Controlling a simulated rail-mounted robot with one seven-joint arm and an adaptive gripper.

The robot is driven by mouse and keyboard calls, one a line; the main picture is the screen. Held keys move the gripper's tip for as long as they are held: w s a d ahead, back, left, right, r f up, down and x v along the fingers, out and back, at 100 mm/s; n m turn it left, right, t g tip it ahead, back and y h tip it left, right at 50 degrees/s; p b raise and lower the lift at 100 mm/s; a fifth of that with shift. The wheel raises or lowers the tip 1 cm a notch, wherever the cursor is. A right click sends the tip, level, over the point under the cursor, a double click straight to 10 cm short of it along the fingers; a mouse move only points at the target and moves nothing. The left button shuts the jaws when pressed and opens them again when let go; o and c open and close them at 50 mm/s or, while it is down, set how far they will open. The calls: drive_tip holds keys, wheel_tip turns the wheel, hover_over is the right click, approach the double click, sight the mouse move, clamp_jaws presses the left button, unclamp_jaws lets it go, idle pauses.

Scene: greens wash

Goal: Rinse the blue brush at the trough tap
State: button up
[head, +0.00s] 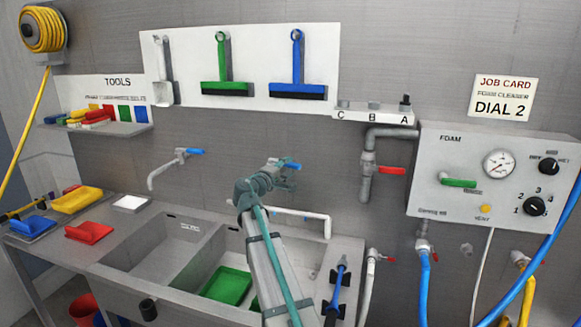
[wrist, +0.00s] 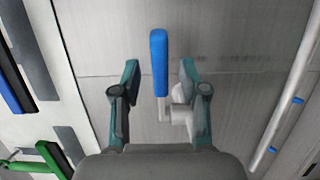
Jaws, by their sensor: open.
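My gripper (head: 277,176) is open in front of the wall above the right basin. In the wrist view its fingers (wrist: 160,80) stand apart on either side of the blue lever (wrist: 159,62) of a tap; I cannot tell whether they touch it. In the head view this lever (head: 293,166) is partly hidden by my gripper. The tap's pale spout (head: 315,216) shows beyond my arm. A blue brush-like tool (head: 33,226) lies on the bench at far left. Another blue tool (head: 297,72) hangs on the white wall board. Which one is the task's brush is unclear.
A second blue-levered tap (head: 170,168) is over the left basin (head: 165,250). A green tray (head: 228,286) lies in the right basin. Red (head: 88,232) and yellow (head: 76,200) tools lie on the left bench. The foam panel (head: 470,185) and hoses are at right.

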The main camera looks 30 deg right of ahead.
drive_tip(key=v, duration=0.9)
drive_tip(key=shift+s, duration=0.1)
